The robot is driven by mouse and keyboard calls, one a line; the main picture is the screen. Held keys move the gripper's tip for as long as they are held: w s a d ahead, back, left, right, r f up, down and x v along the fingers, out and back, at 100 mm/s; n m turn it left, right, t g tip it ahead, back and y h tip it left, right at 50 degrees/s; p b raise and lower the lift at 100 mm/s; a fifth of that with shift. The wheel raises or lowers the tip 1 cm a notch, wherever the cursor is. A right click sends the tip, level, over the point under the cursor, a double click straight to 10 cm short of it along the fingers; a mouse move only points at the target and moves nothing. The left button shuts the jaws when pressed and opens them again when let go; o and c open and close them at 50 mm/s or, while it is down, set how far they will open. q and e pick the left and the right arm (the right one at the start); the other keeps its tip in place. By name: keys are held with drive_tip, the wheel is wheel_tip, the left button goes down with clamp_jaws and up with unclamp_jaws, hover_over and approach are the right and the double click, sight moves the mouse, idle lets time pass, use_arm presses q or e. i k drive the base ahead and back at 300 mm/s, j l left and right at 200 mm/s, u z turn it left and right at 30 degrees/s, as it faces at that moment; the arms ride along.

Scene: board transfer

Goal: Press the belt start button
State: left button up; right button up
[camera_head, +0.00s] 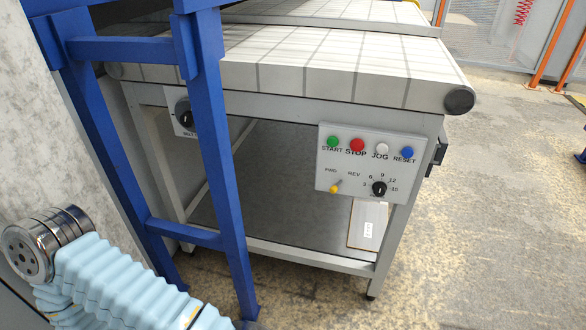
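The green start button (333,142) is on a light grey control panel (345,172) on the front of the conveyor frame. It is the leftmost button in the panel's top row, with the label START beneath it. To its right are a red STOP button (357,145), a white JOG button (382,149) and a blue RESET button (407,152). Below them are a yellow FWD/REV switch (335,186) and a black dial (379,188). Neither gripper's fingers show, and nothing touches the panel.
The pale conveyor belt (270,60) runs above the panel. A blue frame (211,150) stands left of the panel, before another dial (184,113). A concrete pillar (35,130) is at far left. A tagged board (368,224) is below the panel.

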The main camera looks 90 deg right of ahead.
sight(332, 141)
drive_tip(key=z, duration=2.85)
drive_tip(key=i+j+z, duration=0.1)
drive_tip(key=z, duration=0.6)
